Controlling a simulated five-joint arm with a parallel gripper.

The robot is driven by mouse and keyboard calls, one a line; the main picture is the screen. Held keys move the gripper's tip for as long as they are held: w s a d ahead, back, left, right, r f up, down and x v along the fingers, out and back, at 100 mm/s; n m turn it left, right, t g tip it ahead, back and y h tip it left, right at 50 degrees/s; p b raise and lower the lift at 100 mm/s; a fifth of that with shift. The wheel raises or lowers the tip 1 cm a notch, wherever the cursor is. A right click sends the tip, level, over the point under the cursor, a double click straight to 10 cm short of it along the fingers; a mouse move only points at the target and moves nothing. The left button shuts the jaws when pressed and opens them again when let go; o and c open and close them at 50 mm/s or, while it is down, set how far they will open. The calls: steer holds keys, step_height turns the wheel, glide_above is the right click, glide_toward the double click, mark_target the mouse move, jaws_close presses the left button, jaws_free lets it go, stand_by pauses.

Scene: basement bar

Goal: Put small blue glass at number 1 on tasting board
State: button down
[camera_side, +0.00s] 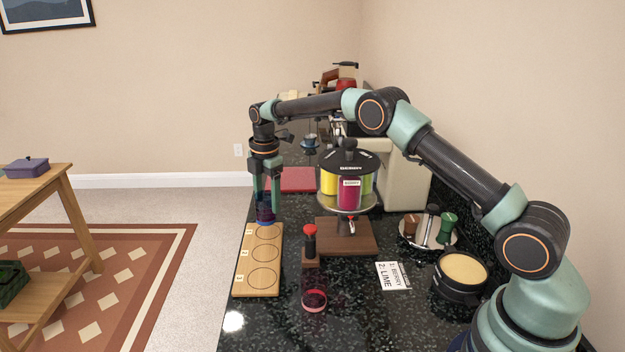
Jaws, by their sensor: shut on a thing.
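My gripper (265,196) points down over the far end of the wooden tasting board (240,284). It is shut on the small blue glass (265,214), a dark blue glass whose upper part is partly hidden by the fingers. The glass is upright at the far end of the board, just beyond or over the far edge of the farthest ring. I cannot tell whether it touches the board. The nearer two rings are empty.
A drink dispenser (348,160) marked BERRY stands on a wooden base (357,236) right of the board. A red-topped item stands above a pink-bottomed clear glass (314,301). A round tub (462,270) stands at right.

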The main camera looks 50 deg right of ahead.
mark_target(268, 208)
steer(key=shift+f, duration=1.6)
steer(key=shift+c, duration=0.2)
jaws_free()
steer(key=shift+f, duration=0.1)
